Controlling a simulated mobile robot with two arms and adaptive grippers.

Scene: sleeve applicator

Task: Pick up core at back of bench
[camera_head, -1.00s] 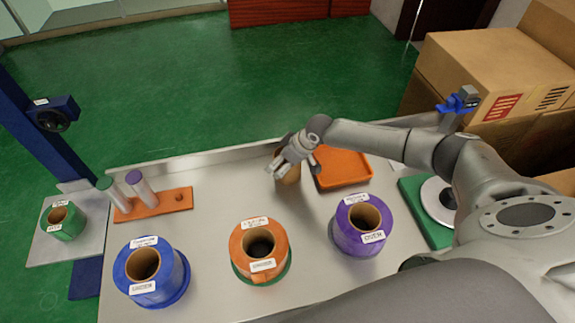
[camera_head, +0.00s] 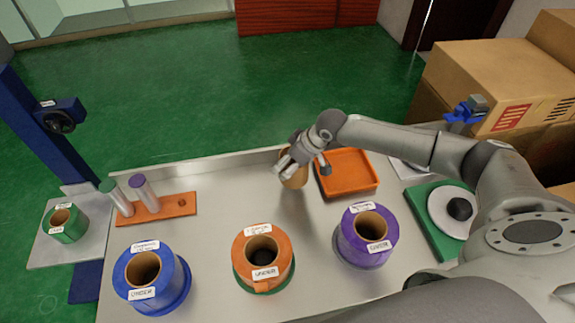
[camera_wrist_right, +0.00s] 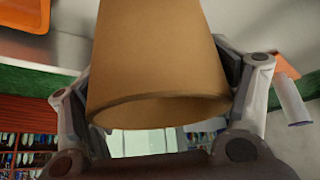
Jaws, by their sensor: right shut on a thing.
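The core (camera_head: 296,178) is a plain brown cardboard tube at the back of the bench, just left of the orange tray. My right gripper (camera_head: 300,160) reaches it from above and behind, and its fingers are shut on it. In the right wrist view the core (camera_wrist_right: 160,60) fills the middle, with a finger pressed on each side and its open end facing the camera. The gripper hides part of the core in the head view, and I cannot tell whether the core touches the bench. My left gripper is not in view.
An orange tray (camera_head: 349,187) sits right of the core. Blue (camera_head: 178,278), orange (camera_head: 245,245) and purple (camera_head: 367,257) rolls stand along the front of the bench (camera_head: 215,232). An orange peg board (camera_head: 178,206) is at left. A green-based disc (camera_head: 436,235) and cardboard boxes (camera_head: 480,70) are at right.

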